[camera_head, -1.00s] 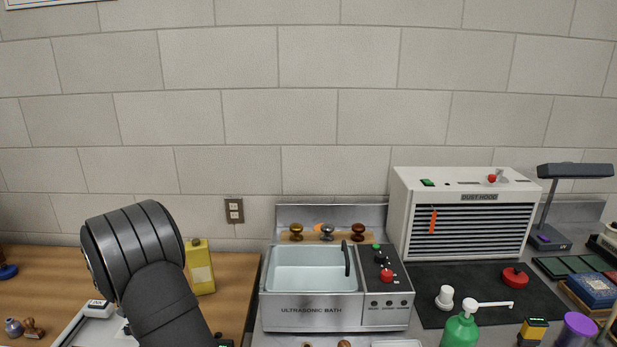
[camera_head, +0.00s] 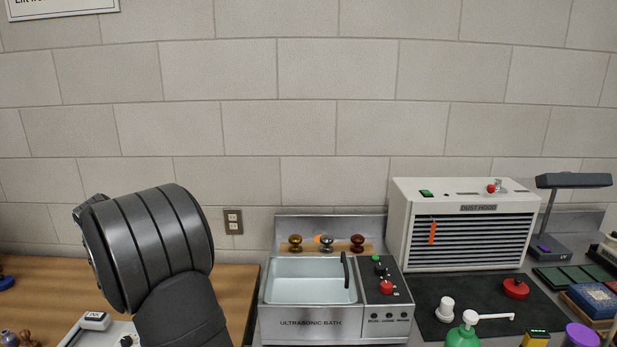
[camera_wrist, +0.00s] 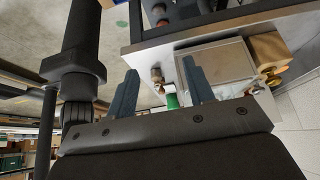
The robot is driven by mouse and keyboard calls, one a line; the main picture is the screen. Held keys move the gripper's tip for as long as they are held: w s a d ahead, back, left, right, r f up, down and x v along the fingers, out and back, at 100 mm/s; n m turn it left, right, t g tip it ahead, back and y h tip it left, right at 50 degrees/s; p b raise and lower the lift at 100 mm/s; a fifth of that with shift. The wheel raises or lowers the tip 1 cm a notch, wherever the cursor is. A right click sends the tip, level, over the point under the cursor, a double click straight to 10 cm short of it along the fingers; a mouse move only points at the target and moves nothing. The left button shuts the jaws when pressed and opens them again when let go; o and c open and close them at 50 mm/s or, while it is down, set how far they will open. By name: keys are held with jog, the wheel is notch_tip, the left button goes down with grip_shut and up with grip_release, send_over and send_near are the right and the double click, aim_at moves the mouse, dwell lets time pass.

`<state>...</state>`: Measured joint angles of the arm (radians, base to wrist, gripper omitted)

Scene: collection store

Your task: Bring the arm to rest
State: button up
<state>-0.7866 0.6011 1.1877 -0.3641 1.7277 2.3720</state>
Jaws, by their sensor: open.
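My gripper (camera_wrist: 162,84) shows in the wrist view with two dark blue fingers standing well apart. It is open, and I see nothing held between the fingers. In the head view my dark arm rises at the left, over the wooden bench top (camera_head: 236,290); the fingers are not visible there. The wrist view looks along a steel-edged counter at a steep tilt, with a pale rectangular basin (camera_wrist: 215,62) beyond the fingers.
The ultrasonic bath (camera_head: 310,322) stands right of my arm, with several knobs on a shelf behind it. Further right are the dust hood (camera_head: 463,209), a dark mat (camera_head: 465,292), a green pump bottle (camera_head: 460,337) and a lamp (camera_head: 574,181). The block wall is behind.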

notch_tip(320, 180, up, 7)
jog(key=w+d, duration=0.8)
jog(key=d, duration=0.1)
jog(key=shift+d+f, duration=0.4)
jog(key=shift+f, duration=0.05)
